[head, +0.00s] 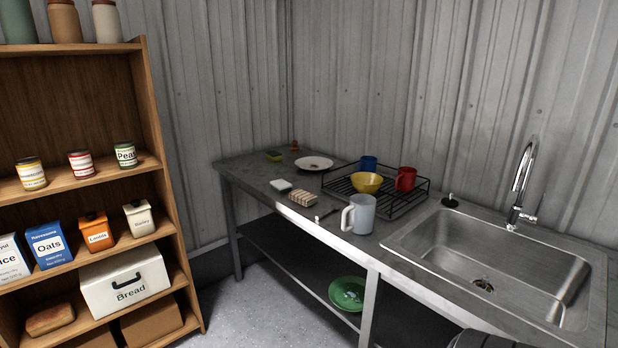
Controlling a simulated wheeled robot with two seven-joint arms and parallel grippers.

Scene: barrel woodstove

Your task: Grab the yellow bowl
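The yellow bowl (367,183) sits upright in the black wire dish rack (412,207) on the metal counter. A blue mug (369,163) stands just behind it and a red mug (406,178) stands to its right, both at the rack. Neither of my grippers shows in the head view, so their state is hidden.
A pale mug (358,214) stands in front of the rack. A sponge brush (302,198), a white plate (314,163) and the sink (490,262) with its faucet (522,185) share the counter. A wooden shelf (152,120) stands left.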

